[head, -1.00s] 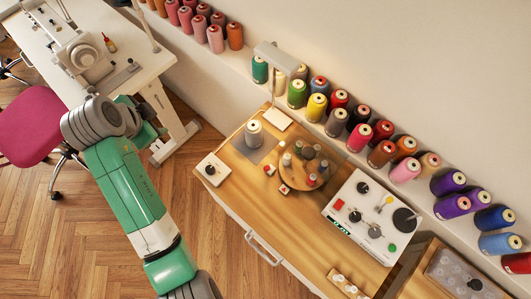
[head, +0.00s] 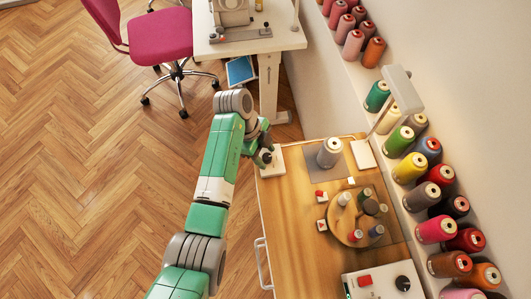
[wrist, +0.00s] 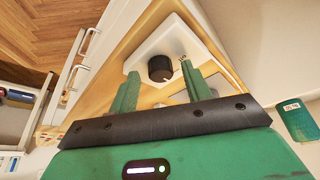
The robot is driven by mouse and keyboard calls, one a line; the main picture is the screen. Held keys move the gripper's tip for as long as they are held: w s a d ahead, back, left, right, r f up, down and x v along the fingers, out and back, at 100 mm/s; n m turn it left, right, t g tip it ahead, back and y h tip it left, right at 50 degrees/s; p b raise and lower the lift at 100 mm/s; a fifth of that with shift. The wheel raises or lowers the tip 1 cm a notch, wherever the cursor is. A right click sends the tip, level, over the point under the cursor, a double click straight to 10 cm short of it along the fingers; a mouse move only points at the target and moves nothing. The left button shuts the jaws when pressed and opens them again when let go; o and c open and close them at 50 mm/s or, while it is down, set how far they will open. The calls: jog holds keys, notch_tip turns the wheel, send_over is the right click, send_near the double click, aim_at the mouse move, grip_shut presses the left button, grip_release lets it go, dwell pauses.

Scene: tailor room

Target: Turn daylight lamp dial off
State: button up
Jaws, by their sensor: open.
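The daylight lamp dial is a black round knob (wrist: 160,68) on a white box (wrist: 182,42), seen in the wrist view with small dark marks beside the knob. In the head view the box (head: 274,166) sits at the left back corner of the wooden table, partly hidden by my arm. My gripper (wrist: 163,76) is open, its two green fingers on either side of the knob in the wrist view. No contact with the knob is visible. The daylight lamp, with a white head (head: 403,88) and base (head: 363,154), stands at the table's back right.
A grey spool (head: 329,152) on a grey mat and a round wooden spool holder (head: 357,216) stand right of the box. A control panel (head: 383,282) is nearer. Thread cones line the wall ledge. A drawer handle (head: 262,263) juts from the table's left side.

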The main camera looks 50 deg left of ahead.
jog(key=shift+c, duration=0.4)
jog(key=c, duration=0.9)
jog(key=shift+p, duration=0.3)
jog(key=shift+d+r+n+t+p, duration=0.1)
jog(key=shift+r+n+t+p, duration=0.25)
jog(key=shift+n+p, duration=0.75)
jog(key=n+t+y+p, duration=0.1)
jog(key=n+p, duration=0.1)
jog(key=p, duration=0.1)
jog(key=n+p, duration=0.1)
jog(key=n, duration=0.1)
jog(key=n+y+p, duration=0.1)
jog(key=n+p, duration=0.1)
jog(key=shift+d+f+n+t, duration=0.1)
jog(key=shift+d+n+t, duration=0.05)
jog(key=shift+n+t, duration=0.2)
jog(key=shift+f+n+y+p, duration=0.15)
jog(key=shift+n+y+p, duration=0.65)
jog(key=shift+n, duration=0.45)
